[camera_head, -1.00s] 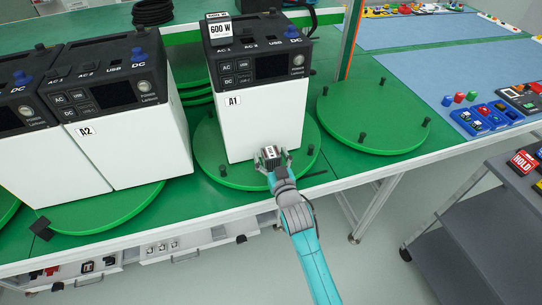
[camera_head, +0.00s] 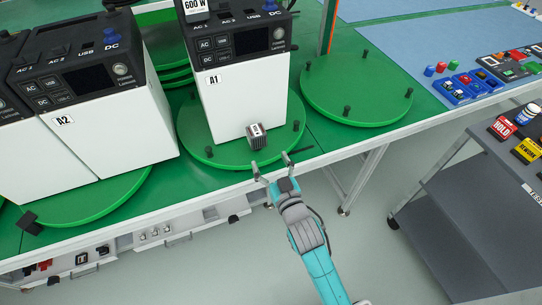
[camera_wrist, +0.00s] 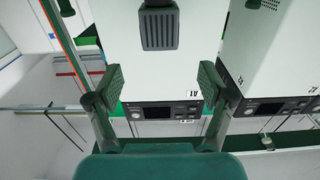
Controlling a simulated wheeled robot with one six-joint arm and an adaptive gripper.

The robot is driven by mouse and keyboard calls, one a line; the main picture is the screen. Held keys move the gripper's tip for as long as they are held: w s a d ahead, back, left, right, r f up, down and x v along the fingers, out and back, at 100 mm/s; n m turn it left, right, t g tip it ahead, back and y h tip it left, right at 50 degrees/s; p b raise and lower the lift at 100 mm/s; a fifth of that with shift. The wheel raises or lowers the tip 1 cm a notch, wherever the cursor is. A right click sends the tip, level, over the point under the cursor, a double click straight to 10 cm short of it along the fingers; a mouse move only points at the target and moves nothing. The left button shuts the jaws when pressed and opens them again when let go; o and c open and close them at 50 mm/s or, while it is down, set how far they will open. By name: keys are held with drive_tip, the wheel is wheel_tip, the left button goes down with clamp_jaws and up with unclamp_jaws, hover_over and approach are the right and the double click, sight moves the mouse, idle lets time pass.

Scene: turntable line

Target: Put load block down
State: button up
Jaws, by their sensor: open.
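The load block (camera_head: 257,136), a small dark ribbed block with a white label, sits on the green turntable (camera_head: 226,155) in front of the white power unit marked A1 (camera_head: 245,100). In the wrist view the block (camera_wrist: 159,28) shows at the top, beyond the fingertips. My gripper (camera_head: 271,165) is open and empty, just off the turntable's front edge, with a gap between it and the block. In the wrist view its two fingers (camera_wrist: 160,82) stand wide apart with nothing between them.
Unit A2 (camera_head: 100,140) stands to the left on its own turntable. An empty green turntable with several pegs (camera_head: 357,88) lies to the right. Blue trays with small parts (camera_head: 468,88) are farther right. A grey cart (camera_head: 480,190) stands at the right.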

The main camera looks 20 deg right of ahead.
drive_tip(key=shift+s, duration=0.25)
drive_tip(key=s+f+g, duration=0.1)
drive_tip(key=s+f, duration=0.2)
drive_tip(key=s, duration=0.8)
drive_tip(key=s+f+g, duration=0.1)
drive_tip(key=s+f, duration=0.1)
drive_tip(key=s, duration=0.9)
drive_tip(key=s+r, duration=0.3)
drive_tip(key=s, duration=0.6)
drive_tip(key=s+d+r+g, duration=0.1)
drive_tip(key=s+r, duration=0.1)
drive_tip(key=s, duration=0.6)
drive_tip(key=shift+s+r, duration=0.4)
drive_tip(key=shift+o, duration=0.4)
drive_tip(key=shift+d, duration=0.1)
drive_tip(key=shift+w, duration=0.15)
